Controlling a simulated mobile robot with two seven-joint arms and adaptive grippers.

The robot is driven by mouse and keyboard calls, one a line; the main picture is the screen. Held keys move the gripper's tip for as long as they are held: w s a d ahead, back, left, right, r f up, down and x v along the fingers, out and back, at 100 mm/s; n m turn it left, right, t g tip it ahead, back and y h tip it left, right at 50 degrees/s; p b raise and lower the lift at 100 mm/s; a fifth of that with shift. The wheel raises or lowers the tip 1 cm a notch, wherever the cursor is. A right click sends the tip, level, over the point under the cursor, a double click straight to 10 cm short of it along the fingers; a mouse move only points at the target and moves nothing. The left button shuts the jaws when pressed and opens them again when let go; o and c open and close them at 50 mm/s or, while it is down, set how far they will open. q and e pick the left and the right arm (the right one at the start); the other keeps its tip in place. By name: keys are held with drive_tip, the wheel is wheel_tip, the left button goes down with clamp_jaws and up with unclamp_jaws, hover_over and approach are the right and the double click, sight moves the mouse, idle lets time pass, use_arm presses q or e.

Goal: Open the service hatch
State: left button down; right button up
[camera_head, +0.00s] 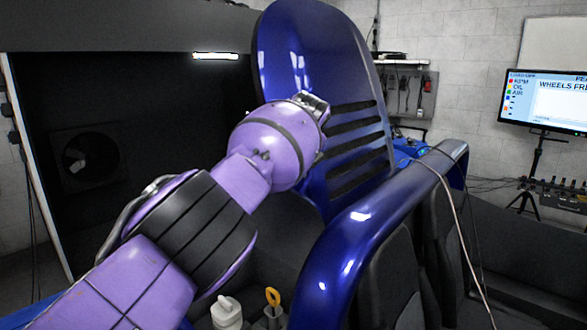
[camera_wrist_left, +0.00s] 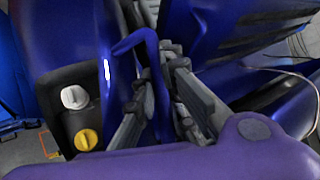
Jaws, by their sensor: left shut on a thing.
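The service hatch (camera_head: 290,60), a glossy dark blue panel with dark vent slots, stands steeply raised in the head view. Part of it is hidden behind my left arm. The slotted blue panel also shows at the upper right of the left wrist view (camera_wrist_left: 225,32). My left gripper (camera_wrist_left: 164,62) is shut on a thin blue bent bar (camera_wrist_left: 152,50). How this bar joins the hatch is not clear. In the head view my left wrist is in front of the hatch and hides the fingers. My right gripper is in neither view.
A curved blue body panel (camera_head: 345,245) borders the opening at the right. Below are a white container (camera_head: 227,312) and a yellow loop handle (camera_head: 272,296). White (camera_wrist_left: 75,97) and yellow (camera_wrist_left: 86,139) caps sit left of the fingers. A cable (camera_head: 457,215) hangs at the right.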

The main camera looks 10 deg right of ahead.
use_arm(q)
drive_tip(key=shift+a+r, duration=0.1)
drive_tip(key=c, duration=1.8)
unclamp_jaws()
drive_tip(key=shift+s+r, duration=0.3)
drive_tip(key=shift+r, duration=0.05)
drive_tip(key=v, duration=1.1)
drive_tip(key=shift+s, duration=0.1)
drive_tip(key=shift+f, duration=0.1)
